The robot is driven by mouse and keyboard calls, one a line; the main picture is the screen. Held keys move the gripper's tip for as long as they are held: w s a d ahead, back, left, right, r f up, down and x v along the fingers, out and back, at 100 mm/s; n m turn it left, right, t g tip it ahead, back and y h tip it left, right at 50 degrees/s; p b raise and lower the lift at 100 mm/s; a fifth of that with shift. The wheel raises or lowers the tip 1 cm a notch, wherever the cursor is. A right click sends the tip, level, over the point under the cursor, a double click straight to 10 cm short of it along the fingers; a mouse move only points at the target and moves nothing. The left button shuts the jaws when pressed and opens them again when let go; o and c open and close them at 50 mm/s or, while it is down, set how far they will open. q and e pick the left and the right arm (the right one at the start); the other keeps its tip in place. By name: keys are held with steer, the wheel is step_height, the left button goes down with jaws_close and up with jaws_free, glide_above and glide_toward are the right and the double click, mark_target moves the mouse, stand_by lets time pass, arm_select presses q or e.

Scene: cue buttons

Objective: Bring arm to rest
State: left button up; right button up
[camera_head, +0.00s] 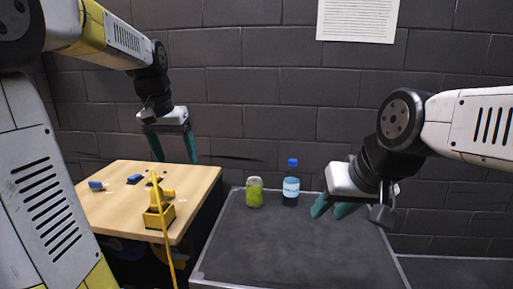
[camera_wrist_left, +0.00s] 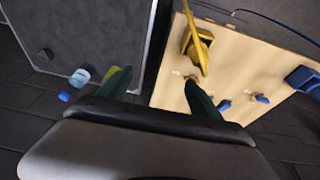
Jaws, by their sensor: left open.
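My left gripper (camera_head: 174,157) hangs in the air above the back right of the wooden table, with its teal fingers spread and nothing between them. In the left wrist view its fingers (camera_wrist_left: 157,86) stand well apart. My right gripper (camera_head: 332,210) is over the right part of the grey table, its teal fingers pointing down and left; I cannot tell how far apart they are. It holds nothing that I can see.
The wooden table (camera_head: 115,205) carries small blue pieces (camera_head: 134,179) and a yellow device (camera_head: 158,213). The grey table's front is clear. A brick wall (camera_head: 270,80) stands behind.

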arm_select(q)
steer(key=s+d+f+t, duration=0.1)
steer(key=s+d+f, duration=0.1)
steer(key=s, duration=0.7)
steer(key=s+d+f+t+h, duration=0.1)
steer(key=s+d+f, duration=0.1)
steer(key=s+d, duration=0.3)
steer(key=s, duration=0.4)
steer(key=shift+s+n+t, duration=0.3)
steer(key=shift+n+t, duration=0.1)
steer(key=shift+d, duration=0.1)
